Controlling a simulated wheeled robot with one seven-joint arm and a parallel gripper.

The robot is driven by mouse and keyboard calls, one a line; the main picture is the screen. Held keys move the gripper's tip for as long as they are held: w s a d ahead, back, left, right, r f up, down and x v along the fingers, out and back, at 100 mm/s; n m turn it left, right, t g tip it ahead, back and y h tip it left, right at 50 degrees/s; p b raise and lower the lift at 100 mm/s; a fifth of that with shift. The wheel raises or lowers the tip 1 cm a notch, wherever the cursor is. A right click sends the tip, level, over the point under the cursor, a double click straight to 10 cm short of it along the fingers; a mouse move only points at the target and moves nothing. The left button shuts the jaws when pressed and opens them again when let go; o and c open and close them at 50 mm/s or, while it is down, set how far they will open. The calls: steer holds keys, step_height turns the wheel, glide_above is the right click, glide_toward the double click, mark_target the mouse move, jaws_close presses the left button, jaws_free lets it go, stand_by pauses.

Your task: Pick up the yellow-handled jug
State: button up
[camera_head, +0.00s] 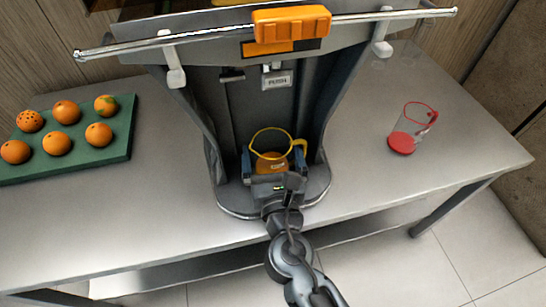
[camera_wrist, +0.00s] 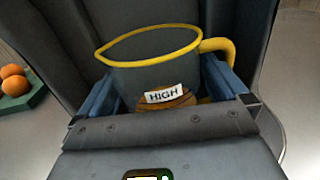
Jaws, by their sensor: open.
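The yellow-handled jug (camera_head: 272,152) stands on the base of the juicer (camera_head: 234,115), in the bay under its spout. It is clear, with a yellow rim and a yellow handle on its right side. In the wrist view the jug (camera_wrist: 150,75) shows a "HIGH" label on its front, with orange colour low down behind the label. My gripper (camera_head: 273,166) is open, with a blue finger on each side of the jug. In the wrist view my gripper (camera_wrist: 160,95) has its fingers beside the jug's lower body; contact cannot be told.
A red-handled jug (camera_head: 411,128) stands on the table (camera_head: 360,185) to the right. A green tray (camera_head: 122,140) with several oranges lies at the left. The juicer's side walls stand close on both sides of my gripper. The table right of the juicer is mostly clear.

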steer(key=shift+c, duration=0.3)
steer(key=c, duration=1)
